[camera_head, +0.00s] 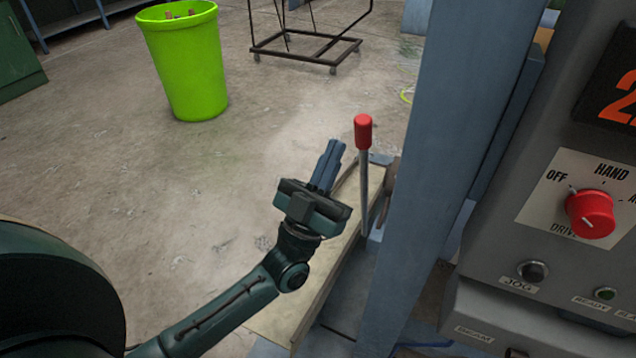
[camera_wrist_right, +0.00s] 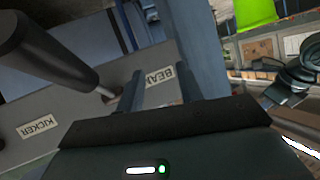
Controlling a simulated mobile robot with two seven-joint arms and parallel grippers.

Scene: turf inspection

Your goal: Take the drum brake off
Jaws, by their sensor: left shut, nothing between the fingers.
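A lever with a red knob (camera_head: 363,132) stands upright on a grey metal shaft beside the blue post in the head view. I see no label on it, so I cannot tell for sure that it is the drum brake. My left gripper (camera_head: 328,160) is shut and empty, just left of the lever and apart from it in the picture. The right wrist view shows my right gripper (camera_wrist_right: 158,85) open with nothing between its fingers, in front of a grey panel. My right gripper is out of the head view.
A blue post (camera_head: 445,150) rises right of the lever. A control box (camera_head: 545,235) has a red selector knob (camera_head: 590,213). In the wrist view a dark-handled lever (camera_wrist_right: 50,50) rises from the panel (camera_wrist_right: 60,125). A green bin (camera_head: 185,65) stands on open floor.

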